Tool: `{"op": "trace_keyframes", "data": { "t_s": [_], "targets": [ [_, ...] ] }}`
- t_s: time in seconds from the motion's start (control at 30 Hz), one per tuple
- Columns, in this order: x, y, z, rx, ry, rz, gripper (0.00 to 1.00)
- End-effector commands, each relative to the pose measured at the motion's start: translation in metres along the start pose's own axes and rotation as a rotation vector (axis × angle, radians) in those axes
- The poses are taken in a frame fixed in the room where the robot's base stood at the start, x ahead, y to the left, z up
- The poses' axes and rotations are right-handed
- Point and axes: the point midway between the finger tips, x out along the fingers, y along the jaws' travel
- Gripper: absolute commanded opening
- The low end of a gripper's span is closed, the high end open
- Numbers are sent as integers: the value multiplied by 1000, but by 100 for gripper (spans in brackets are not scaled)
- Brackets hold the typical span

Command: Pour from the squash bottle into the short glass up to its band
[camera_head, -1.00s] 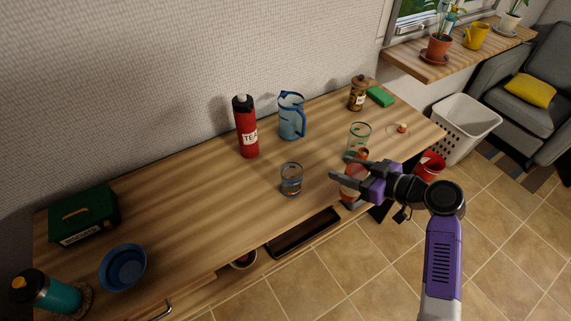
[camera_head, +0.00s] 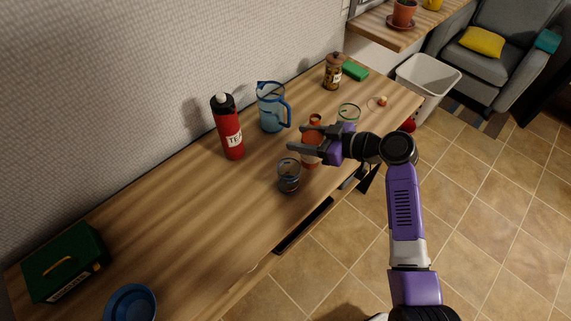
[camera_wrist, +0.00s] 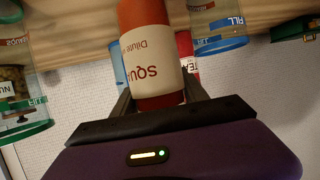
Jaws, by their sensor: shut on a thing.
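The squash bottle (camera_head: 310,158), red-orange with a pale label, is upright in my gripper (camera_head: 296,142). My gripper is shut on it; its label (camera_wrist: 155,65) fills the middle of the upside-down wrist view. A glass with a blue band (camera_head: 289,176), which looks like the short one, stands close to the left of the bottle. Its blue band marked FILL shows in the wrist view (camera_wrist: 218,42), and it looks empty there. A glass with a green band (camera_head: 348,113) stands behind my gripper, partly hidden. I cannot tell whether the bottle touches the table.
A blue jug (camera_head: 271,107) and a red tea flask (camera_head: 229,130) stand behind the glass. A brown-lidded jar (camera_head: 333,73) and a green block (camera_head: 355,71) are at the far end. A green box (camera_head: 66,265) and blue bowl (camera_head: 131,303) are at the left. The middle left table is clear.

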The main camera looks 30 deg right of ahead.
Motion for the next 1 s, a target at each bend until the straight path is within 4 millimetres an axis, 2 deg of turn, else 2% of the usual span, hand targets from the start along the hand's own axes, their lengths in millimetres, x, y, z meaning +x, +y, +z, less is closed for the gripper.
{"op": "trace_keyframes", "data": {
  "t_s": [0.37,0.57,0.9,1.0],
  "targets": [
    [-1,-1,-3,-71,-17,28,0],
    [-1,-2,-5,-159,-42,65,0],
    [-6,-5,-20,-312,-85,127,0],
    [-4,-6,-15,-356,-100,145,0]
  ]
}}
